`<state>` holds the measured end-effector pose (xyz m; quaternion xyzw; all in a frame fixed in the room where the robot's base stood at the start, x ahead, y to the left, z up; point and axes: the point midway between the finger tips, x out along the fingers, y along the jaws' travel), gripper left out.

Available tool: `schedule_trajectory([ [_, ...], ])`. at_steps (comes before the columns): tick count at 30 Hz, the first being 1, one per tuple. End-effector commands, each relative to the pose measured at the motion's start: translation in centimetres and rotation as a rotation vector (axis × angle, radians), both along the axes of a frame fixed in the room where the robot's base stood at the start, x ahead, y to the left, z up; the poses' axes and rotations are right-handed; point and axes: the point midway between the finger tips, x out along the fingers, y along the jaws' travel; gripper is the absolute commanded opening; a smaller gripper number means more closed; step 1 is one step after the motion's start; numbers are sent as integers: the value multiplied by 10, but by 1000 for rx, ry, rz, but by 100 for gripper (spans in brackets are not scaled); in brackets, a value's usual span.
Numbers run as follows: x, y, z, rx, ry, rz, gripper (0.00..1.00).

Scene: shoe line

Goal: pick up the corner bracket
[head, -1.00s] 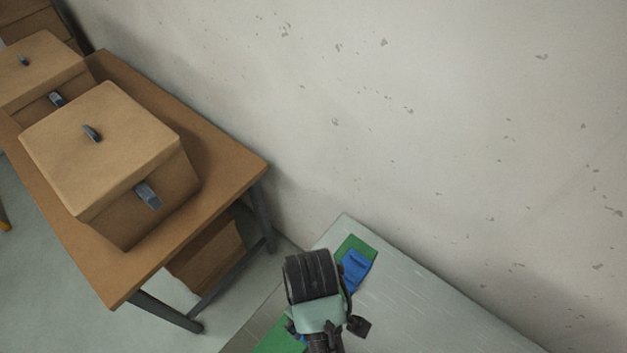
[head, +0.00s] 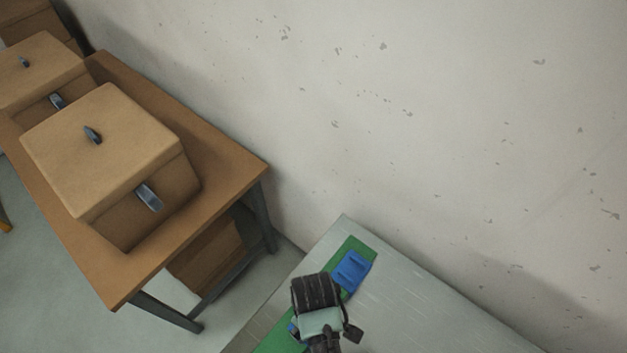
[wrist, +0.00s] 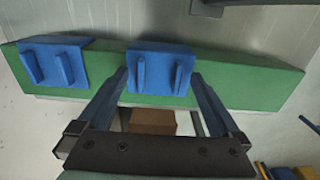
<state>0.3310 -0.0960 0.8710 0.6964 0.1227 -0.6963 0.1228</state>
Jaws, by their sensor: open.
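Two blue brackets lie on a green strip; the frames do not show which one is meant. In the wrist view, one bracket (wrist: 160,68) with two upright ribs is in the middle and a similar one (wrist: 55,64) is at the left. My gripper (wrist: 160,77) is open, its fingertips to either side of the middle bracket's ribs. Whether they touch it I cannot tell. In the head view, one blue bracket (head: 351,271) shows clear beyond my gripper (head: 316,300), which hides most of another blue piece and its own fingertips.
The green strip (head: 358,246) runs along the edge of a grey table (head: 420,305), close to a chipped pale wall (head: 420,120). A brown table (head: 225,168) with boxes (head: 105,150) stands at the left. Blue and yellow items (wrist: 285,172) show low right in the wrist view.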

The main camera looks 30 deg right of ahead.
Motion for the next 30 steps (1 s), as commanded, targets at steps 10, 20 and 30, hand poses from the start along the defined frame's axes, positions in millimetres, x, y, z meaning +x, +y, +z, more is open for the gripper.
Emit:
schedule_trajectory([
  [10,0,0,1,0,0,0,46],
  [20,0,0,1,0,0,0,13],
  [30,2,0,33,-1,-5,0,13],
])
